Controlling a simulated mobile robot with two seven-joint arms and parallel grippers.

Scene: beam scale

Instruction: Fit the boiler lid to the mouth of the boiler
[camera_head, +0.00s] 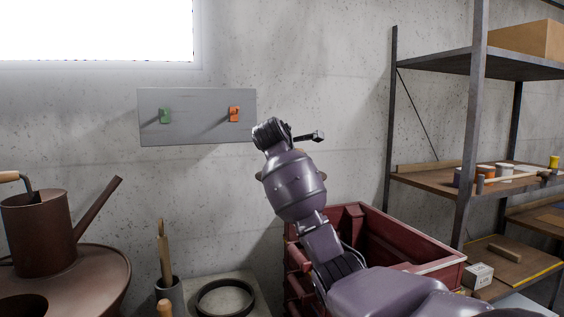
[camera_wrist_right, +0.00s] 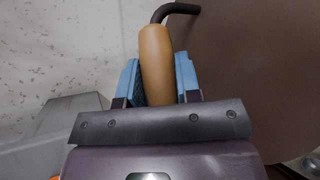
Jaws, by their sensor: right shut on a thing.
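In the right wrist view my right gripper (camera_wrist_right: 158,85) is shut on a tan wooden handle (camera_wrist_right: 156,55) with a bent black rod. A broad dark brown surface (camera_wrist_right: 250,70) lies beside the handle; it appears to be the boiler lid, only partly in frame. In the head view my right arm rises in front of the wall; its fingers and the held thing are hidden there. A rounded brown body (camera_head: 95,275), apparently the boiler, stands at the lower left with a dark round opening in its top. It is partly cut off. My left gripper is out of view.
A brown spouted can (camera_head: 38,235) stands at the left, by the rounded body. A holder (camera_head: 170,293) with a wooden-handled tool and a dark ring (camera_head: 200,301) are near the bottom. A red crate (camera_head: 405,243) stands behind my right arm. Shelving (camera_head: 480,150) fills the right.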

